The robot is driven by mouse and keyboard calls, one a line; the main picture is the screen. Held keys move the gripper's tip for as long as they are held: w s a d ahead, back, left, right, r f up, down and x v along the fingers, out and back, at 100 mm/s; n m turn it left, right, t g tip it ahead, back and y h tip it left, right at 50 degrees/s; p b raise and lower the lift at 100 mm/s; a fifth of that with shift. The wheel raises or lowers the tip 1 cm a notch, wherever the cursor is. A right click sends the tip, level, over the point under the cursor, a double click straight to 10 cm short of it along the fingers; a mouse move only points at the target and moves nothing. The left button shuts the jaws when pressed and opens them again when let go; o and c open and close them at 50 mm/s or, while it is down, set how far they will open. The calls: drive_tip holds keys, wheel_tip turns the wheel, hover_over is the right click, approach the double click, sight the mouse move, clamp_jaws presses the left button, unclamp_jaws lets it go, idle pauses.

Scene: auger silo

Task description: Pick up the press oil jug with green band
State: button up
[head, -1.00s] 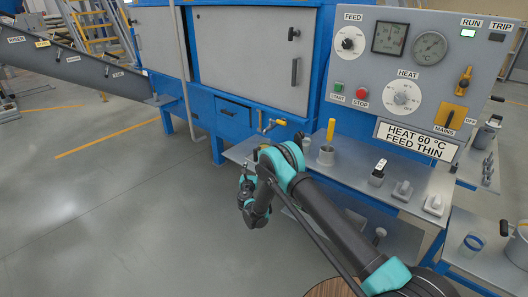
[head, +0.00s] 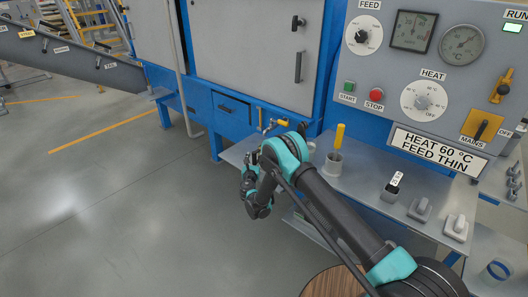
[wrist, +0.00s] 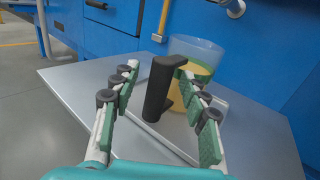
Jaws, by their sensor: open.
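The press oil jug (wrist: 199,52) is a clear jug with amber oil inside and a green band around it. It stands upright on a tray on the grey shelf in the wrist view. Its black handle (wrist: 160,92) faces my gripper. My gripper (wrist: 157,78) is open, with one finger to each side of the handle. The handle appears between the fingers, but I cannot tell whether either one touches it. In the head view my arm hides the jug.
The grey shelf (wrist: 80,83) has free room left of the jug. A blue press body (wrist: 205,18) stands close behind. In the head view, a metal cup with a yellow-handled tool (head: 339,136) and a control panel (head: 430,75) are to the right.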

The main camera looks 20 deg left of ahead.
drive_tip(key=shift+w+a, duration=0.1)
drive_tip(key=shift+w, duration=0.3)
drive_tip(key=shift+c, duration=0.4)
clamp_jaws()
